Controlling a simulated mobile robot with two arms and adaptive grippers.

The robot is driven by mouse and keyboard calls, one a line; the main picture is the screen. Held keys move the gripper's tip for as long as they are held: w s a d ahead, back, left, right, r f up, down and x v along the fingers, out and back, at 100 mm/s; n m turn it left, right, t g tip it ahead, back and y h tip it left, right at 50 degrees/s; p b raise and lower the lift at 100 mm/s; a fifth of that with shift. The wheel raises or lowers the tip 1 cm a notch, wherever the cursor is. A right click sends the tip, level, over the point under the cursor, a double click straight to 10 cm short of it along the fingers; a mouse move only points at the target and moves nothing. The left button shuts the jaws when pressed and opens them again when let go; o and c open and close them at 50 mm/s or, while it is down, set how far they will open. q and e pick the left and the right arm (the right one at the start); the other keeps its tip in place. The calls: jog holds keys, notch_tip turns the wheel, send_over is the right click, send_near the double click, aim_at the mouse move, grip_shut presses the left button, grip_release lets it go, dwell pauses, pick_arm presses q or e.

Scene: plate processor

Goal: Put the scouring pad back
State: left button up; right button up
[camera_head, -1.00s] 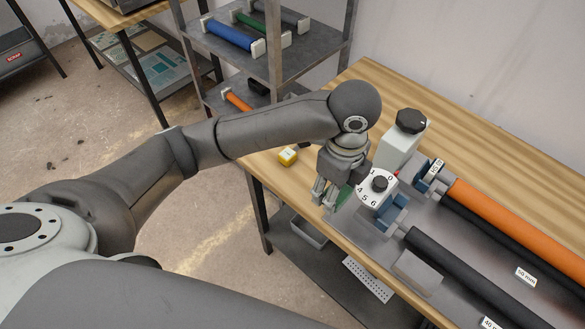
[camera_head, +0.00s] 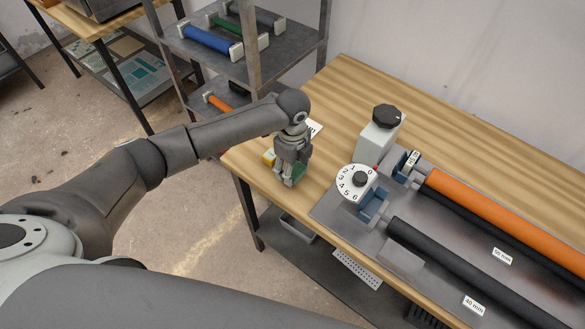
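The green scouring pad (camera_head: 298,172) shows as a small patch at the fingers of my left gripper (camera_head: 289,181), which is shut on it. Most of the pad is hidden by the fingers. The gripper points down over the left end of the wooden table (camera_head: 345,90), to the left of the numbered dial. I cannot tell whether the pad touches the table top. My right gripper is not in view.
A small yellow block (camera_head: 268,158) lies partly hidden just left of the gripper. A white label (camera_head: 315,129) is behind it. The machine with a numbered dial (camera_head: 357,181), black-knobbed box (camera_head: 379,136) and orange roller (camera_head: 510,222) stands right. A shelf (camera_head: 225,60) holds rollers.

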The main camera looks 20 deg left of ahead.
pick_arm(q)
jog(key=shift+f, duration=1)
jog(key=o, duration=1)
jog(key=shift+c, duration=0.2)
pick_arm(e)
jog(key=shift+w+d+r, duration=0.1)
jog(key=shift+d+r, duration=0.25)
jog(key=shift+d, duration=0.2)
pick_arm(q)
jog(key=shift+r, duration=0.45)
notch_tip(320, 180, up, 11)
jog(key=b, duration=0.2)
jog(key=shift+r, duration=0.2)
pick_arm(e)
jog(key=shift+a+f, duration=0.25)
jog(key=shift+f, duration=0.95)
pick_arm(q)
jog(key=shift+d, duration=0.1)
